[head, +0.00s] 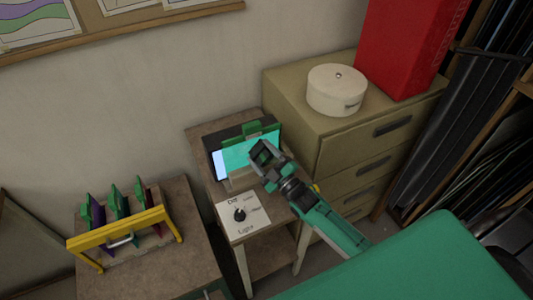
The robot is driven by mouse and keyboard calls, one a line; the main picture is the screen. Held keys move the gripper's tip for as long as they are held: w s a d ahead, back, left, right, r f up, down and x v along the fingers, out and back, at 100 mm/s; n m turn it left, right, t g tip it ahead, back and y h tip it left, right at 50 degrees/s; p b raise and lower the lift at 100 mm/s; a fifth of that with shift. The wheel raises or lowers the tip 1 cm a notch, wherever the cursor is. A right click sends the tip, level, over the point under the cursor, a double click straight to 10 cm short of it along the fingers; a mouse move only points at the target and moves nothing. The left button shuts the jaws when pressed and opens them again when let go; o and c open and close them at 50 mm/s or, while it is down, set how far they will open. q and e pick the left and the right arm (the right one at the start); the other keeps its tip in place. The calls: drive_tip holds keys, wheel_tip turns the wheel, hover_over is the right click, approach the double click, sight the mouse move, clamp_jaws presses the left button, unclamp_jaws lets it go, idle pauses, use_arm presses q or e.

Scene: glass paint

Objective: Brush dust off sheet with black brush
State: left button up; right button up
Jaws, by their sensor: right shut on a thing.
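A glowing cyan sheet (237,153) with a green clip (252,130) on its upper edge leans on a dark lit box on a small table. My right gripper (264,157) is over the sheet's right side and covers part of it. It is shut on a dark thing, which I take to be the black brush; its shape is mostly hidden by the fingers. I cannot tell whether it touches the sheet. My left gripper is not in view.
A light panel with a black knob (239,215) is in front of the sheet. A yellow rack (120,238) with several green-clipped sheets stands on the left table. A drawer cabinet (340,150) with a round white box (337,92) and red box (405,45) stands right.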

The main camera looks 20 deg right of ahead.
drive_tip(key=shift+s+a, duration=0.15)
drive_tip(key=shift+a, duration=3.5)
drive_tip(key=shift+s+d, duration=0.1)
drive_tip(key=shift+s, duration=0.05)
drive_tip(key=shift+s+p, duration=1.2)
drive_tip(key=shift+s, duration=1.7)
drive_tip(key=shift+d, duration=0.1)
drive_tip(key=s+p, duration=0.1)
drive_tip(key=s, duration=0.2)
